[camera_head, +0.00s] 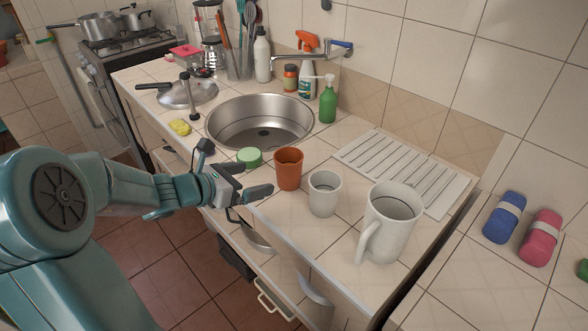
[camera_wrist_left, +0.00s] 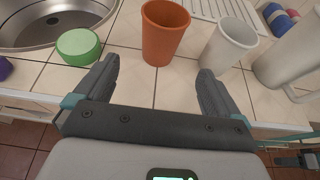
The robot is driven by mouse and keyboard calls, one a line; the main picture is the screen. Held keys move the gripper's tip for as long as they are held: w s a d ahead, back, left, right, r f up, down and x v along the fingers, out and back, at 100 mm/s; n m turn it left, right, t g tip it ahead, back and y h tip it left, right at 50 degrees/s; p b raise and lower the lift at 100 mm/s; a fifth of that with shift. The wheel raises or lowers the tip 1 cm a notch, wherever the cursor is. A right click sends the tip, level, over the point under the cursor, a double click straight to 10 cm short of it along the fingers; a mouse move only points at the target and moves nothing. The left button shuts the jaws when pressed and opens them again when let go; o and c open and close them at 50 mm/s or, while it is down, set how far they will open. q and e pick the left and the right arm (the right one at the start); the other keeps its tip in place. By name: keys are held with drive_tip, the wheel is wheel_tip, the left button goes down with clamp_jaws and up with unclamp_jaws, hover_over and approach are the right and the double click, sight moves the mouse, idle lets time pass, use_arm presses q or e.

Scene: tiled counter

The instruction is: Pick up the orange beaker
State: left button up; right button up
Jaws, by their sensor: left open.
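The orange beaker (camera_head: 289,170) stands upright on the tiled counter, in front of the sink and left of a white cup. In the left wrist view the orange beaker (camera_wrist_left: 163,32) is at the top middle, just beyond the gap between my fingers. My left gripper (camera_head: 240,181) is open and empty, beside the beaker's left side in the head view and apart from it. In the left wrist view the left gripper (camera_wrist_left: 155,82) has its two fingers spread wide.
A green round container (camera_head: 249,158) sits left of the beaker, and a white cup (camera_head: 324,194) stands close to its right. A large white mug (camera_head: 388,224) is farther right. The steel sink (camera_head: 260,106) and a ridged drainer (camera_head: 404,172) lie behind. The counter's front edge is near my gripper.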

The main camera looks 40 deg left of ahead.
sight(278, 174)
use_arm(q)
drive_tip(key=x, duration=0.8)
drive_tip(key=shift+w+a+f, duration=0.1)
drive_tip(key=shift+f, duration=0.05)
drive_tip(key=x, duration=0.5)
drive_tip(key=c, duration=1.1)
